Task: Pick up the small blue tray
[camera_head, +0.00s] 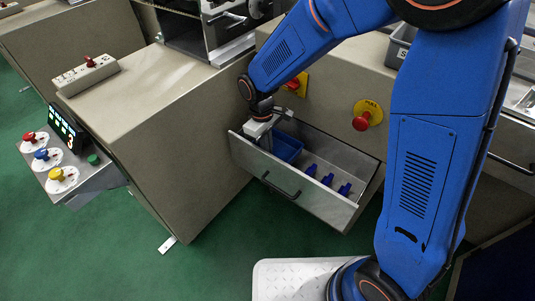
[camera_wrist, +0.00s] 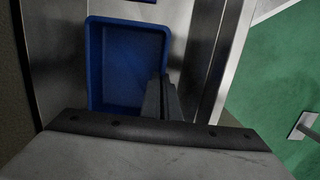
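The small blue tray (camera_head: 289,146) sits in the left end of an open metal drawer (camera_head: 352,163). In the wrist view the tray (camera_wrist: 125,62) looks empty, and its near right corner is hidden by my fingers. My gripper (camera_head: 267,142) points down into the drawer at the tray's left side in the head view. In the wrist view my gripper's dark fingers (camera_wrist: 162,97) are close together at the tray's right wall. I cannot tell whether they straddle that wall or touch it.
Several small blue items (camera_head: 328,180) lie in the drawer to the right of the tray. The drawer walls stand close around the tray. A red button on a yellow plate (camera_head: 366,115) is above the drawer. A grey cabinet (camera_head: 165,120) stands to the left.

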